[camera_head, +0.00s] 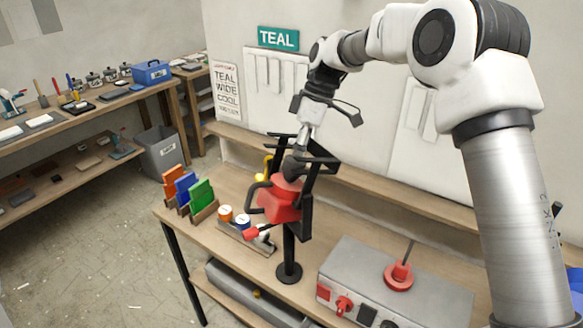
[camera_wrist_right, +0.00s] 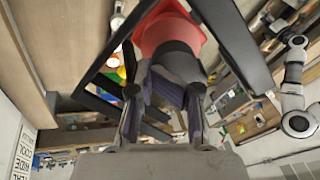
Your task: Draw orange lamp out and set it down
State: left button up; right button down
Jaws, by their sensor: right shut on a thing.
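The orange lamp (camera_head: 284,203), a red-orange body with a dark grey upper part, sits between the arms of a black stand (camera_head: 290,247) on the workbench. In the right wrist view the lamp (camera_wrist_right: 168,32) shows its red-orange flared part and dark grey part, with the stand's black bars (camera_wrist_right: 235,40) on both sides. My right gripper (camera_head: 298,150) reaches down from above between the stand's arms. In the wrist view my right gripper (camera_wrist_right: 165,95) is shut on the lamp's dark grey part. The stand's bars partly hide the lamp. My left gripper is not seen.
A grey box (camera_head: 395,290) with red controls and a red ring (camera_head: 398,277) stands right of the stand. Coloured boards (camera_head: 186,190) and small jars (camera_head: 243,221) stand to the left. A strip of bare bench (camera_head: 240,180) lies behind them. A raised ledge runs along the back.

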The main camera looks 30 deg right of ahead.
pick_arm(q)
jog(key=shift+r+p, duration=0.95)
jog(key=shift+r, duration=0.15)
pick_arm(e)
jog(key=shift+v, duration=1.05)
jog(key=shift+s+a+r, duration=0.55)
jog(key=shift+s+r, duration=0.25)
jog(key=shift+s, duration=0.15)
jog(key=shift+w+d+f, duration=0.15)
jog(key=shift+w, duration=0.05)
jog(key=c, duration=0.9)
grip_release()
jog(key=shift+w+d+f, duration=0.25)
jog(key=shift+w+d, duration=0.05)
jog(key=shift+w, duration=0.1)
jog(key=shift+s+a+r, duration=0.2)
jog(key=shift+s, duration=0.1)
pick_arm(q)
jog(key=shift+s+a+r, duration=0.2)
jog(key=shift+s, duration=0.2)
pick_arm(e)
jog(key=v, duration=1.2)
jog(key=shift+w, duration=0.1)
